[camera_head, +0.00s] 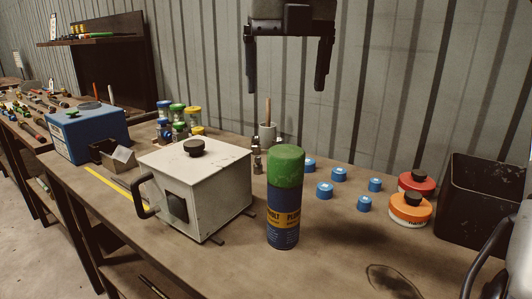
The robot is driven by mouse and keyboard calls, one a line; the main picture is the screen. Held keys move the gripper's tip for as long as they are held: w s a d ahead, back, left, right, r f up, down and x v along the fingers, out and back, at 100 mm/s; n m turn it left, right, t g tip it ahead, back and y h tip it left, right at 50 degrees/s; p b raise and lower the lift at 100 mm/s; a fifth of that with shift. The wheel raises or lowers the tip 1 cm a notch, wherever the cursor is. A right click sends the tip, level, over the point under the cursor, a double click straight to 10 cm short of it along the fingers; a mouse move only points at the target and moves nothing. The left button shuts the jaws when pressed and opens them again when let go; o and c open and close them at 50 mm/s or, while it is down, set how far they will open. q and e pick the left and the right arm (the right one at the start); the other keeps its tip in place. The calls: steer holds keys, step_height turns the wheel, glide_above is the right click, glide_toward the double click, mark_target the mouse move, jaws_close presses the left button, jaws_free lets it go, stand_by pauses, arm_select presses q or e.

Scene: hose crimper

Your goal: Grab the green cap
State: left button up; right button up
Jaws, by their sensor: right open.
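The green cap (286,166) sits on top of an upright blue spray can (283,222) with a yellow label band. The can stands near the middle of the workbench. My right gripper (286,82) comes in from the top of the view with its two black fingers spread wide, pointing down. It is open and empty, and in the picture it appears above the cap, apart from it. How far it is from the cap in depth I cannot tell. My left gripper is out of view.
A white box (192,183) with a handle stands close left of the can. Several small blue fittings (325,190), an orange container (410,212), a red container (417,179) and a black bin (473,207) are to the right. A cup (267,132) stands behind. The bench's front right is mostly clear.

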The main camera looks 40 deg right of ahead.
mark_target(287, 151)
steer(key=f, duration=0.7)
steer(key=w+d+f, duration=0.1)
steer(key=f, duration=0.2)
steer(key=shift+f+b, duration=0.15)
steer(key=shift+b, duration=0.25)
steer(key=shift+w+d+f, duration=0.15)
steer(key=shift+d+f, duration=0.05)
steer(key=shift+f, duration=1.1)
steer(key=shift+w+d+f, duration=0.1)
steer(key=shift+d+f, duration=0.05)
steer(key=shift+f, duration=1.15)
steer(key=c, duration=1.1)
